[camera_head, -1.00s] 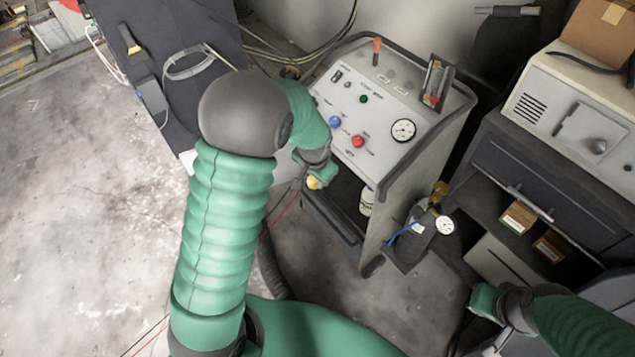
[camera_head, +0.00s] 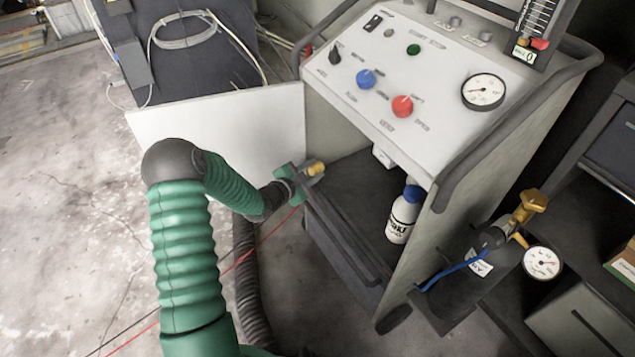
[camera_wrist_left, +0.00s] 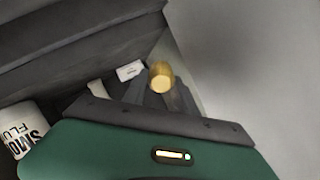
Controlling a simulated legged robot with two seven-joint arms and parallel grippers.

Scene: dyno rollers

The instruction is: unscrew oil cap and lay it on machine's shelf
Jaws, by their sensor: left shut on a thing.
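The oil cap (camera_head: 316,168) is a small yellow-gold cap. My left gripper (camera_head: 307,173) is shut on it and holds it at the left front side of the machine, by the opening of its shelf. The cap also shows in the left wrist view (camera_wrist_left: 160,77), at the fingertips. The machine's shelf (camera_head: 365,205) is a dark recess under the sloped control panel (camera_head: 420,80). A white bottle with a blue cap (camera_head: 404,214) stands on the shelf's right part. It also shows in the left wrist view (camera_wrist_left: 20,130). My right gripper is out of view.
A gauge and brass valve assembly (camera_head: 541,262) sticks out at the machine's right side. A white panel (camera_head: 225,130) stands left of the machine. A grey hose (camera_head: 250,290) runs down by my left arm. The shelf's left part looks clear.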

